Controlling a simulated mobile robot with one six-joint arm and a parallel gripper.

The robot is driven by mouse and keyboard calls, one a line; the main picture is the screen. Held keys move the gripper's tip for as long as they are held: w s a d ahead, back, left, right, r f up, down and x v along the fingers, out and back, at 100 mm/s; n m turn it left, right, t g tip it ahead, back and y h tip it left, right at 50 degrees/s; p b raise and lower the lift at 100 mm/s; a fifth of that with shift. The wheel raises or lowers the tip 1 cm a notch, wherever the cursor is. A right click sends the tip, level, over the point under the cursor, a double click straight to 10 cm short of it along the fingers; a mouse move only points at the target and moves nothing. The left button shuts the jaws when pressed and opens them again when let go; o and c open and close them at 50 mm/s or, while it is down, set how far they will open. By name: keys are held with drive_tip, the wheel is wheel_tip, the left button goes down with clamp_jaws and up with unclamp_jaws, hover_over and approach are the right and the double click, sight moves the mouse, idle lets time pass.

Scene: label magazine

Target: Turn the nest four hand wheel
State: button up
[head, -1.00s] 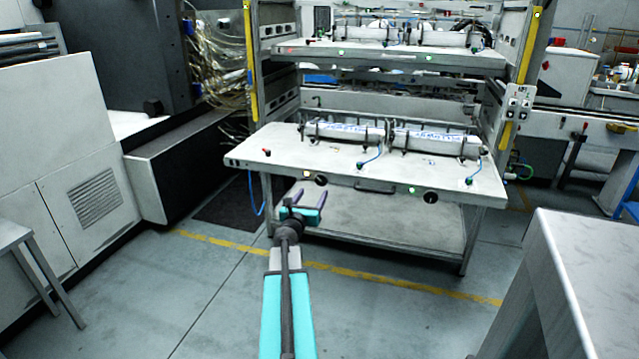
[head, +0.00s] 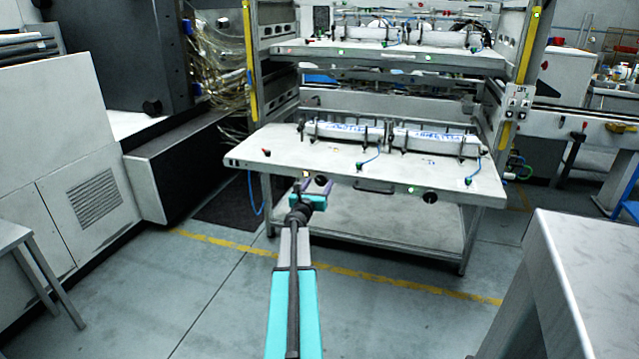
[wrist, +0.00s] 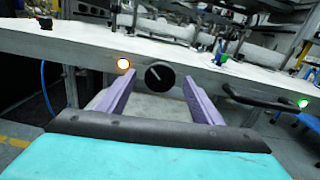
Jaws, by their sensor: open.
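A black round hand wheel (wrist: 159,74) with a pale pointer line sits on the front edge of the lower shelf, in the middle of the wrist view. My gripper (wrist: 155,82) is open, with its purple fingers to the left and right of the wheel in the picture. The wheel appears beyond the fingertips; I cannot tell how large the gap is. In the head view my gripper (head: 317,188) is at the shelf's front edge and hides this wheel. A second black wheel (head: 430,197) shows further right on the same edge. I cannot read any nest number.
An orange lamp (wrist: 123,64) glows left of the wheel. A black handle (wrist: 262,100) and a green lamp (wrist: 303,103) are to its right. The lower shelf (head: 285,150) carries labelled white rolls (head: 435,140). A grey table (head: 590,270) stands at right; the floor between is clear.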

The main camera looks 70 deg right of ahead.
drive_tip(key=shift+d, duration=0.8)
